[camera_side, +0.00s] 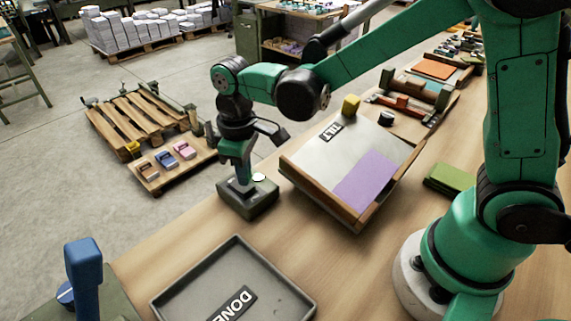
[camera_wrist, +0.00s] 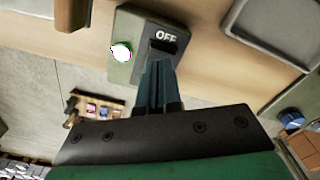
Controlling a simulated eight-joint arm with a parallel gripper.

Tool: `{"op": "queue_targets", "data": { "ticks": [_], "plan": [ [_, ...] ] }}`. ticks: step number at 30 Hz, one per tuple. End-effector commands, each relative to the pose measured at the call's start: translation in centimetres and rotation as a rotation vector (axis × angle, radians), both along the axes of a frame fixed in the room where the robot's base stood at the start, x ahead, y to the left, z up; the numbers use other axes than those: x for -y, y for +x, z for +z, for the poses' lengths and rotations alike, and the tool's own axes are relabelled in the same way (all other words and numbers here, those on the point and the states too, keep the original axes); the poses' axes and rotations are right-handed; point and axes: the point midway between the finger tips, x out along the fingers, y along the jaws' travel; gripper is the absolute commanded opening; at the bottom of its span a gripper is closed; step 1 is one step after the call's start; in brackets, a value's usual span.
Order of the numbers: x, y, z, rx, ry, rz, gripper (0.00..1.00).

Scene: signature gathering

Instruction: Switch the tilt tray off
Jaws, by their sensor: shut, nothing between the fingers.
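The tilt tray (camera_side: 315,157), marked TILT, stands tilted on the bench in the side view with a purple sheet (camera_side: 366,181) on it. A green switch box (camera_side: 250,205) sits on the bench edge to its left. In the wrist view the switch box (camera_wrist: 124,42) shows a dark rocker marked OFF (camera_wrist: 166,37) and a bright whitish lamp or button (camera_wrist: 121,51). My gripper (camera_side: 242,182) points down at the box, its fingers shut and empty. In the wrist view the fingertips (camera_wrist: 160,64) are at the rocker's near edge. Whether they touch it I cannot tell.
A grey tray marked DONE (camera_side: 180,295) lies on the bench nearer the camera. A blue-handled device (camera_side: 84,270) stands at lower left. Green pads (camera_side: 449,179) lie right of the tilt tray. A pallet (camera_side: 140,120) is on the floor beyond the bench edge.

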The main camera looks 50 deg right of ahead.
Motion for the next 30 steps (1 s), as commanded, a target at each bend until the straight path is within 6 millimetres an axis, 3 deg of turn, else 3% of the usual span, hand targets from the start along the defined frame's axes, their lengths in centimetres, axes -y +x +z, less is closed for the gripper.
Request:
{"op": "queue_targets", "data": {
  "ticks": [30],
  "plan": [
    [0.0, 0.0, -1.5, 0.0, 0.0, 0.0, 0.0]
  ]
}}
